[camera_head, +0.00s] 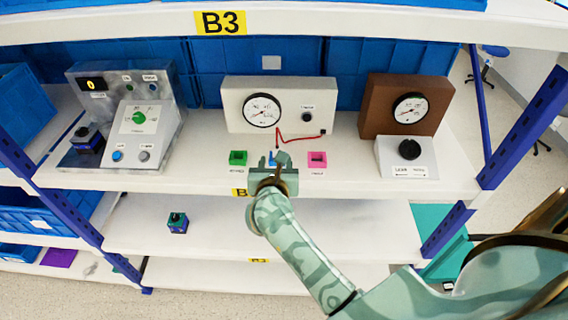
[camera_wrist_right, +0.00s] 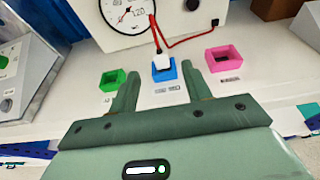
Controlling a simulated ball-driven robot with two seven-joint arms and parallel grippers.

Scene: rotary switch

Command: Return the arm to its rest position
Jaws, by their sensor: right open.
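My right arm (camera_head: 310,250) reaches in from the lower right of the head view. Its gripper (camera_head: 278,163) is at the front edge of the upper shelf, in front of a small blue block (camera_head: 270,160). In the right wrist view the two fingers of the gripper (camera_wrist_right: 158,90) stand apart with nothing between them. My left gripper is not in view.
A green block (camera_head: 238,158) and a pink block (camera_head: 317,159) flank the blue one. Behind stand a white gauge box (camera_head: 240,100), a brown gauge box (camera_head: 378,100) and a black rotary knob (camera_head: 409,149). A grey panel (camera_head: 125,110) is at left. The lower shelf (camera_head: 370,230) is mostly clear.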

